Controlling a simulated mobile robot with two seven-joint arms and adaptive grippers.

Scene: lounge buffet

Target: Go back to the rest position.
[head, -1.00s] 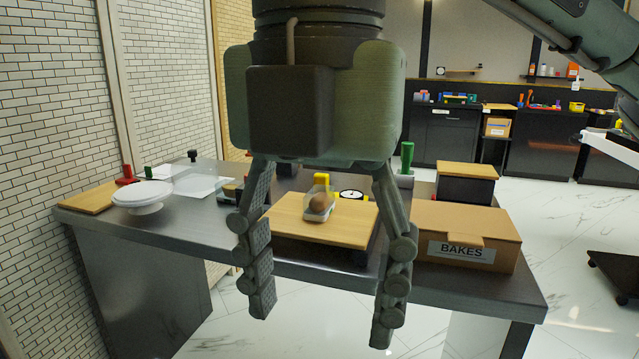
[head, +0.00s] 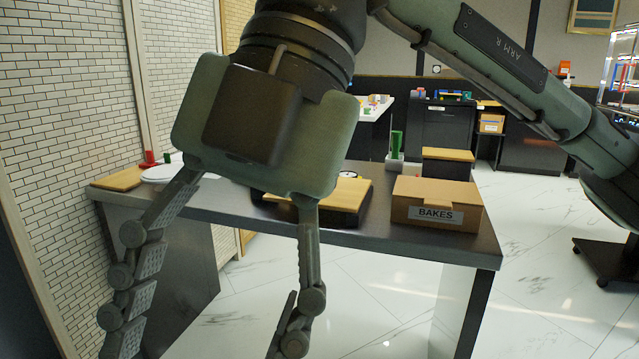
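My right gripper (head: 205,335) fills the left and middle of the head view, close to the camera. Its arm, marked "ARM R", comes in from the right. The gripper is tilted, its two fingers spread wide apart and pointing down, with nothing between them. The fingers show in front of the metal table (head: 400,243) and hide part of its top. My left gripper is not in view.
On the table are a wooden board (head: 345,195), a cardboard box labelled "BAKES" (head: 437,192), a white plate (head: 160,172) and a green-topped item (head: 396,145). A brick wall (head: 65,100) stands at left. Marble floor (head: 540,215) is open at right.

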